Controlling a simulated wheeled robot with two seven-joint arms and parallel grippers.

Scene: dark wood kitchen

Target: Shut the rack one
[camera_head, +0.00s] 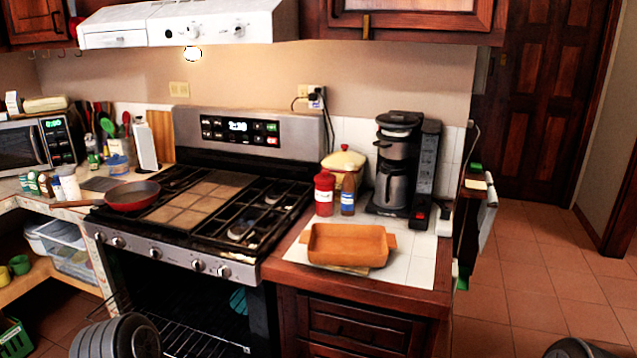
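The stove's oven (165,283) is open in front, below the knob panel, and its dark inside shows. A wire rack (205,342) shows low in the opening, at the bottom edge of the picture. Its front end is partly cut off and partly hidden by a grey rounded part of my arm at the bottom left. How far the rack is drawn out, I cannot tell. Neither of my grippers shows; only grey rounded arm parts show at the bottom left and bottom right corners.
A red pan (132,196) sits on the stove top. An orange baking dish (347,245) and coffee maker (398,165) stand on the right counter. A teal object (238,301) shows in the oven's right side. Tiled floor (540,270) is clear at right.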

